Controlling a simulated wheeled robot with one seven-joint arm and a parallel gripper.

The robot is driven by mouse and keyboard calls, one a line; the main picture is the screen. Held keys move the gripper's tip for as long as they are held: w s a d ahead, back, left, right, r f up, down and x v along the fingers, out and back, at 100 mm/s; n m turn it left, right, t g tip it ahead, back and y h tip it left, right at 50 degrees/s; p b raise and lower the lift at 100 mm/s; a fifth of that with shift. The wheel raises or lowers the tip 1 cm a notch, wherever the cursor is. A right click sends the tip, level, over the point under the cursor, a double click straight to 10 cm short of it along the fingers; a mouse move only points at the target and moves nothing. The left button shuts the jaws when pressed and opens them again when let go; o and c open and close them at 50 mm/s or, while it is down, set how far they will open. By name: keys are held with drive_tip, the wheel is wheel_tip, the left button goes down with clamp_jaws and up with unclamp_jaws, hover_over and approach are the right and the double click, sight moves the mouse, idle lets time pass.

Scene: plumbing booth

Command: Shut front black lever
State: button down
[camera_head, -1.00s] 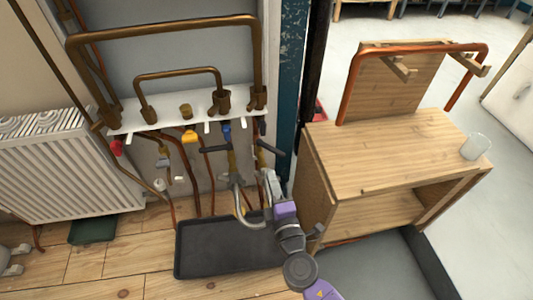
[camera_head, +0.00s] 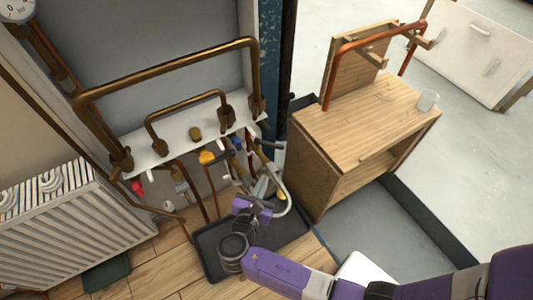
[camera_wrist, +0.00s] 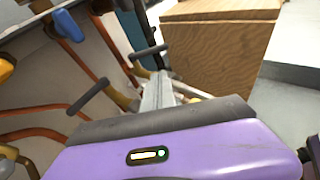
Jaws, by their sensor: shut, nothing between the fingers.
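Two black levers show in the wrist view. One (camera_wrist: 148,51) is up near the top centre, on a brass valve just left of and beyond the fingertips. The other (camera_wrist: 88,97) is nearer, left of the fingers, and lies slanted across copper pipes. In the head view one black lever (camera_head: 270,145) shows at the right end of the valve row; the other is hard to make out among the pipes. My gripper (camera_head: 271,174) is shut and empty below the right end of the row. Its fingers (camera_wrist: 158,88) also show in the wrist view, with no clear contact on either lever.
A blue lever (camera_wrist: 68,25) and a yellow handle (camera_head: 207,157) sit close to the left. A curved grey pipe (camera_head: 287,201) is beside my gripper. A black tray (camera_head: 212,262) lies below. A wooden cabinet (camera_head: 310,165) stands to the right, a radiator (camera_head: 75,230) to the left.

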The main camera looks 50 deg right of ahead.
drive_tip(key=b, duration=0.4)
approach(269, 144)
drive_tip(key=shift+n, duration=0.3)
drive_tip(key=d+f, duration=0.1)
drive_tip(key=d, duration=0.1)
drive_tip(key=d+f, duration=0.1)
drive_tip(key=d, duration=0.1)
drive_tip(key=d+f, duration=0.1)
drive_tip(key=d, duration=0.1)
drive_tip(key=shift+s+f, duration=0.1)
drive_tip(key=shift+s, duration=0.25)
drive_tip(key=shift+w+d, duration=0.15)
drive_tip(key=shift+d, duration=0.15)
drive_tip(key=shift+d, duration=0.1)
